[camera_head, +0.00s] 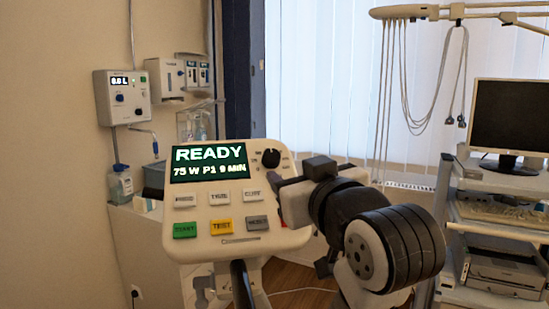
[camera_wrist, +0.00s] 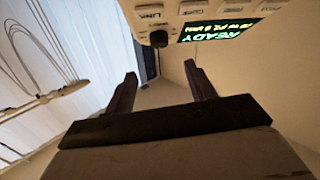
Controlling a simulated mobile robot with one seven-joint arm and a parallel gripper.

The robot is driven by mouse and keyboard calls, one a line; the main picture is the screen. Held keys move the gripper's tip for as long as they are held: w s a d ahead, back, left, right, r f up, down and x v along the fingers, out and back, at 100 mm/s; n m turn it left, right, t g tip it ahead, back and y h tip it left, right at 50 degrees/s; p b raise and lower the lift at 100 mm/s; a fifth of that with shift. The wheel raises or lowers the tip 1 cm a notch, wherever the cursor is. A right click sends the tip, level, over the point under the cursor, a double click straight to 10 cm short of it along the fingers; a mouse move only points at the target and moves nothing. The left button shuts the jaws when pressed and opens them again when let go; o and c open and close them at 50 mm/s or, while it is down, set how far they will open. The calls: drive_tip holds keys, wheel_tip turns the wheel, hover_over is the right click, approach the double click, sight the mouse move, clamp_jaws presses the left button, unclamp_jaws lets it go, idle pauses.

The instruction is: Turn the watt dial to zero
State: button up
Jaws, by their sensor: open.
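The watt dial (camera_head: 271,158) is a round black knob on the upper right of a cream console (camera_head: 207,252), just right of its screen (camera_head: 208,163). The screen reads READY and 75 W P1 9 MIN. In the wrist view the dial (camera_wrist: 158,38) is at the top, beside the screen seen upside down. My gripper (camera_wrist: 161,74) is open and empty, with the dial beyond its fingertips and apart from them. In the head view my arm and gripper come in from the right, beside the console's right edge. The dial's pointer is too small to read.
The console has grey buttons, a green button (camera_head: 185,230) and a yellow button (camera_head: 222,227) below the screen. A wall unit (camera_head: 122,97) hangs at the left.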

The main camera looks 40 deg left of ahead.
sight(272, 156)
drive_tip(key=p+x, duration=0.3)
drive_tip(key=x, duration=0.7)
drive_tip(key=shift+r+p, duration=0.1)
drive_tip(key=shift+p, duration=0.25)
drive_tip(key=shift+x, duration=0.75)
drive_tip(key=shift+c, duration=0.3)
drive_tip(key=c, duration=0.9)
